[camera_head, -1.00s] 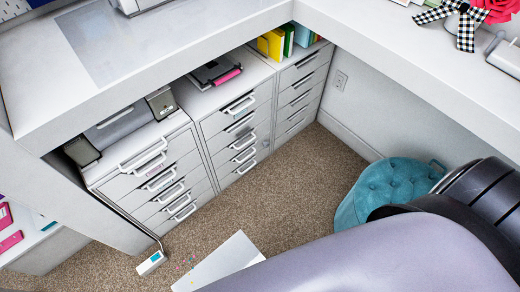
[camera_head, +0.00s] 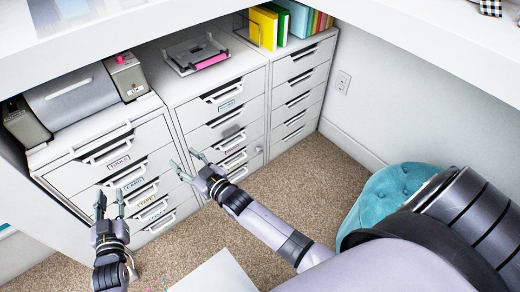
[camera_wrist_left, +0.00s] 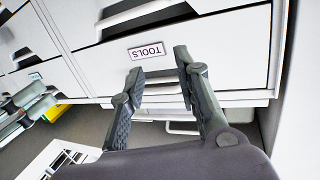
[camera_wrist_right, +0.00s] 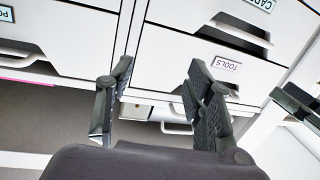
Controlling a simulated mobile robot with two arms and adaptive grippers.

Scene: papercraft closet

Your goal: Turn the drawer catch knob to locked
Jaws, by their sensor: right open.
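A small round knob (camera_head: 259,149), which looks like the drawer catch, sits low on the right side of the middle white drawer cabinet (camera_head: 253,108) in the head view. Its setting is too small to read. My right gripper (camera_head: 186,162) is open and empty, in front of the gap between the left and middle cabinets, left of the knob and apart from it. My left gripper (camera_head: 110,204) is open and empty in front of the left cabinet (camera_head: 70,185). Both pairs of open fingers show in the left wrist view (camera_wrist_left: 160,68) and right wrist view (camera_wrist_right: 161,68).
The left cabinet's drawers carry labels, including TOOLS (camera_head: 120,162). The desk (camera_head: 180,22) overhangs the cabinets. A teal tufted stool (camera_head: 382,198) stands at right. A white panel (camera_head: 220,275) lies on the carpet (camera_head: 300,185), which is otherwise mostly clear before the cabinets.

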